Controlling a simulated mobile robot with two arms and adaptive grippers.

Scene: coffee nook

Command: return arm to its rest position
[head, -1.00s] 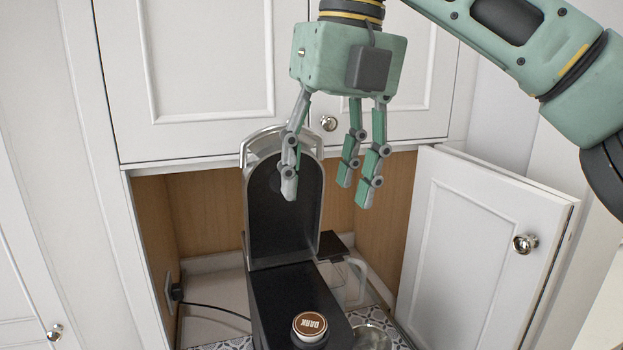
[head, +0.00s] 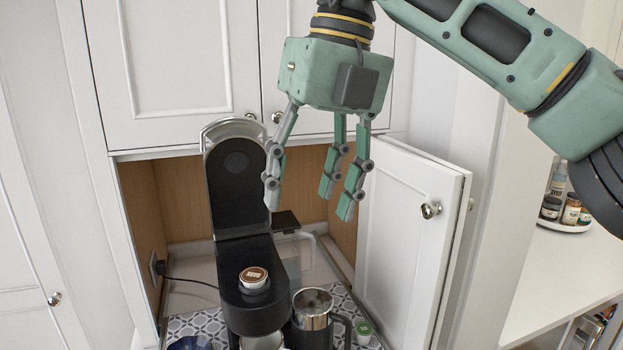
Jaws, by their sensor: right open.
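My right gripper (head: 312,190) hangs from the upper right of the head view with its fingers pointing down. Its fingers are spread apart with nothing between them. It is in front of the cabinet opening, to the right of the raised lid (head: 236,180) of the coffee machine (head: 250,290). In the picture one finger lies close to the lid's right edge; I cannot tell whether they touch. A round capsule with a brown top (head: 253,276) sits on the machine's top. My left gripper is not in view.
The open white cabinet door (head: 412,235) stands right of the gripper. A metal cup (head: 312,306) and a green-topped capsule (head: 364,328) are beside the machine. Closed cabinet doors (head: 180,60) are behind. A counter (head: 560,270) with jars (head: 571,208) lies far right.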

